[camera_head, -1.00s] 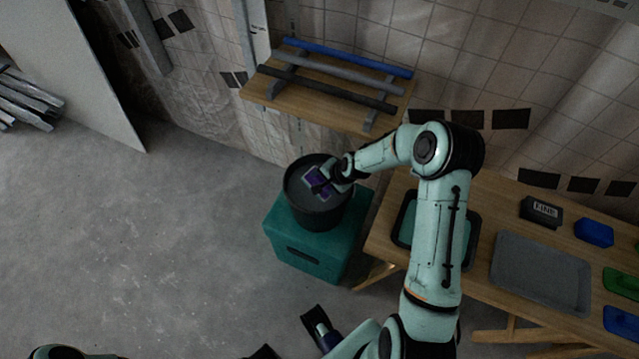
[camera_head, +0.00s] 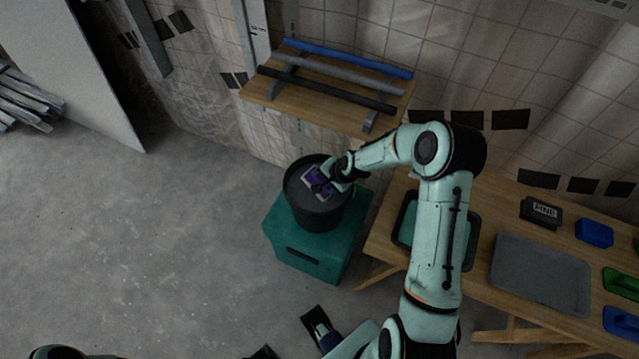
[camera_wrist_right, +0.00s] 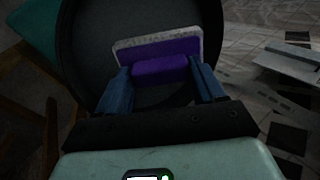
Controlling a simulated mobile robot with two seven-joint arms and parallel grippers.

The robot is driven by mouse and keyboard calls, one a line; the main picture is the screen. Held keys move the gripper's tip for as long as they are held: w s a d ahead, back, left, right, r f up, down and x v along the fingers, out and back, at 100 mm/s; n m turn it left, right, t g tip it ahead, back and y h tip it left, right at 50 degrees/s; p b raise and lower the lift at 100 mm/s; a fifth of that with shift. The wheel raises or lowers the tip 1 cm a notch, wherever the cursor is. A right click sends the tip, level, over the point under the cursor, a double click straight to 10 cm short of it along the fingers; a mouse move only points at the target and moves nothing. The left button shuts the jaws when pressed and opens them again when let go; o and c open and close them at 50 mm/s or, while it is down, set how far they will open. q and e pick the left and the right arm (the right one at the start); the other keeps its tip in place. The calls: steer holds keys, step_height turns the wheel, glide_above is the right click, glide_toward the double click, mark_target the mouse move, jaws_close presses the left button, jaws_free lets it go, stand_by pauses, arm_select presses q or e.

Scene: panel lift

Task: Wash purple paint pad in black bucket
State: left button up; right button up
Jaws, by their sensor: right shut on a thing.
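The black bucket (camera_head: 299,207) stands upright on a teal box, left of the table. The purple paint pad (camera_head: 317,179), with a pale edge, is within the bucket's rim in the head view. My right gripper (camera_head: 333,178) reaches in from the right and is shut on the pad. In the right wrist view, the blue fingers of my right gripper (camera_wrist_right: 160,88) hold the purple pad (camera_wrist_right: 160,62) by its back, against the dark inside of the bucket (camera_wrist_right: 88,75). How deep the pad sits is unclear.
The teal box (camera_head: 305,258) carries the bucket. A table at right holds a black-rimmed tray (camera_head: 474,243), a grey tray (camera_head: 540,271), a dark block (camera_head: 541,212) and blue and green pads. A wooden rack (camera_head: 258,88) with bars stands behind.

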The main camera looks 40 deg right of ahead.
arm_select(q)
steer(key=shift+w+r+p, duration=0.35)
steer(key=shift+r+p, duration=0.5)
steer(key=shift+r, duration=0.1)
steer(key=shift+w+r+p, duration=0.3)
steer(key=shift+r+p, duration=0.5)
steer(key=shift+r, duration=0.1)
steer(key=shift+w+r+p, duration=0.35)
steer(key=shift+r+p, duration=0.5)
steer(key=shift+r, duration=0.1)
arm_select(e)
step_height(320, 180, up, 9)
steer(key=shift+r, duration=0.1)
